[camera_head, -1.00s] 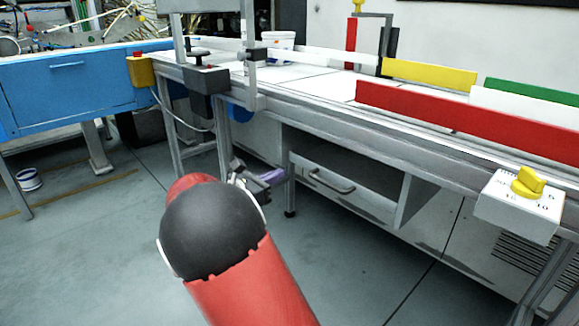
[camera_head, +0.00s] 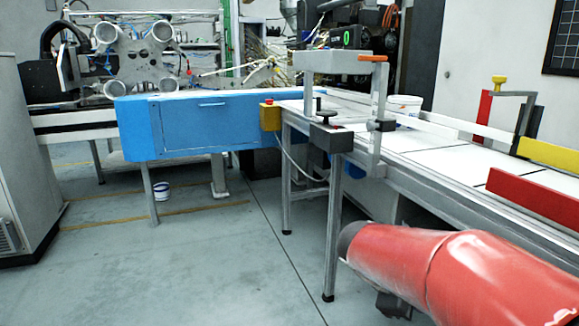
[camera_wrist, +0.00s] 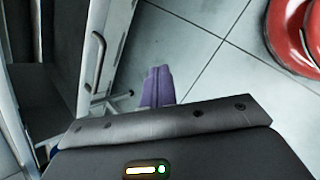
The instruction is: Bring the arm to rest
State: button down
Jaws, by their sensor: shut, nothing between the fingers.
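My gripper (camera_wrist: 158,70) shows in the wrist view as two purple fingers pressed together, shut and empty. It hangs over the grey floor, apart from the cabinet at its left. In the head view my red arm is at the lower right, in front of the conveyor bench's side. My gripper's fingers are hidden there behind the arm.
A drawer handle (camera_wrist: 97,65) is close to the left of my fingers in the wrist view. The conveyor bench (camera_head: 425,155) runs along the right. The floor at centre left is clear.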

jog(key=s+a+r+m+t+y+p, duration=0.2)
jog(key=s+a+m+y, duration=0.2)
jog(key=s, duration=0.3)
jog(key=s+a+r+m+t+y+p, duration=0.2)
jog(key=s+a+r+m+y, duration=0.1)
jog(key=s+m, duration=0.4)
jog(key=shift+s+a+r+y, duration=0.35)
jog(key=shift+a+y, duration=0.15)
jog(key=shift+a, duration=0.7)
